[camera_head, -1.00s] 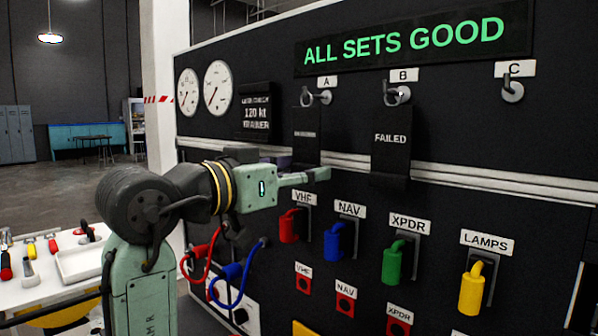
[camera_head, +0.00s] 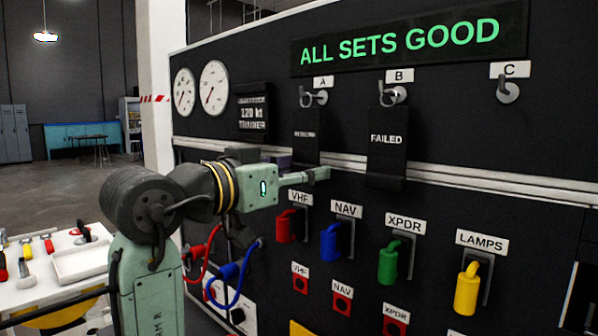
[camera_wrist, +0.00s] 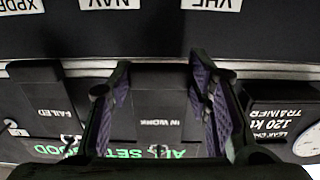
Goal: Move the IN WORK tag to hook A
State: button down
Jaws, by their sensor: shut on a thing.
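The IN WORK tag (camera_wrist: 160,112) is a dark plate with small white lettering, seen upside down between my fingers in the wrist view. In the head view the dark tag (camera_head: 306,150) is upright just below hook A (camera_head: 316,98), its lettering too blurred to read. My gripper (camera_head: 318,174) is shut on its lower part; it also shows in the wrist view (camera_wrist: 165,95). I cannot tell whether the tag's top is on the hook or just in front of it. The FAILED tag (camera_head: 387,155) hangs from hook B (camera_head: 396,95). Hook C (camera_head: 507,91) is bare.
A pale rail (camera_head: 450,178) runs across the panel behind the tags. Colored plugs, including the red VHF plug (camera_head: 287,225) and blue NAV plug (camera_head: 331,241), stick out below my gripper. A 120 kt placard (camera_head: 253,112) and gauges are left of hook A.

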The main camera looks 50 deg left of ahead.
jog(key=c, duration=0.7)
grip_release()
jog(key=shift+c, duration=0.2)
jog(key=shift+o, duration=0.7)
jog(key=s, duration=0.7)
jog(key=shift+d, duration=0.4)
